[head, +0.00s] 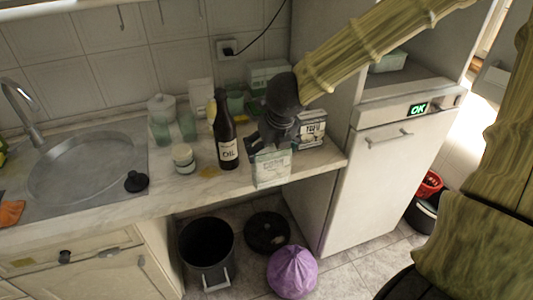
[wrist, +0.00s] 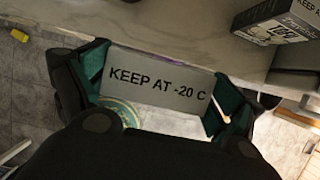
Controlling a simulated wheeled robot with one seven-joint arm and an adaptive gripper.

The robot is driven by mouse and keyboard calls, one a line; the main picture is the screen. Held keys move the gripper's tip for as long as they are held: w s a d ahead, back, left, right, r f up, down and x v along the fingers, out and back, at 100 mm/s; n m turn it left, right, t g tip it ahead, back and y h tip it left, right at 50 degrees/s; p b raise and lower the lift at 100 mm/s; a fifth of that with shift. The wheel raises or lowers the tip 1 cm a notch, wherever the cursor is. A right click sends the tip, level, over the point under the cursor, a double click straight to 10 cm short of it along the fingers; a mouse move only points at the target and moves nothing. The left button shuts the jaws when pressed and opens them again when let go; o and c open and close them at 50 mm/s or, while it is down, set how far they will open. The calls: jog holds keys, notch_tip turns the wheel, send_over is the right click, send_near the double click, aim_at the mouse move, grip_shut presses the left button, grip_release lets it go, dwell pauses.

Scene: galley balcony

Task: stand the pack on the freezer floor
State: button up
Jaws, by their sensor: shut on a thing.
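The pack (head: 272,170) is a small pale green and white box with print on it. My gripper (head: 270,147) is shut on it from above, at the front edge of the counter. In the wrist view the pack's grey face (wrist: 160,79) reads "KEEP AT -20 C" and sits between the two green-padded fingers (wrist: 158,92). I cannot tell whether its underside touches the counter. The white freezer cabinet (head: 379,185) stands at the right with a lit "OK" display. Its lower door looks shut. Above the display an open recess holds a pale green box (head: 388,61).
A dark oil bottle (head: 226,140), a lidded jar (head: 183,158) and a printed carton (head: 312,131) stand on the counter near my gripper; the carton also shows in the wrist view (wrist: 283,30). Below are a dark bin (head: 207,252) and a purple bag (head: 292,272).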

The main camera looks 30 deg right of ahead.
jog(key=shift+w+a+r, duration=0.15)
jog(key=shift+w+r, duration=0.05)
jog(key=shift+w+d, duration=0.25)
jog(key=shift+w, duration=0.1)
jog(key=w+d+f+p, duration=0.2)
jog(key=w+d+p, duration=0.1)
jog(key=w, duration=0.3)
jog(key=w+d+f+p, duration=0.2)
jog(key=w+d+p, duration=0.1)
jog(key=w, duration=0.4)
jog(key=shift+d+f+p, duration=0.3)
jog(key=shift+d, duration=0.35)
jog(key=shift+w+f, duration=0.15)
jog(key=shift+f, duration=0.05)
jog(key=o, duration=1.3)
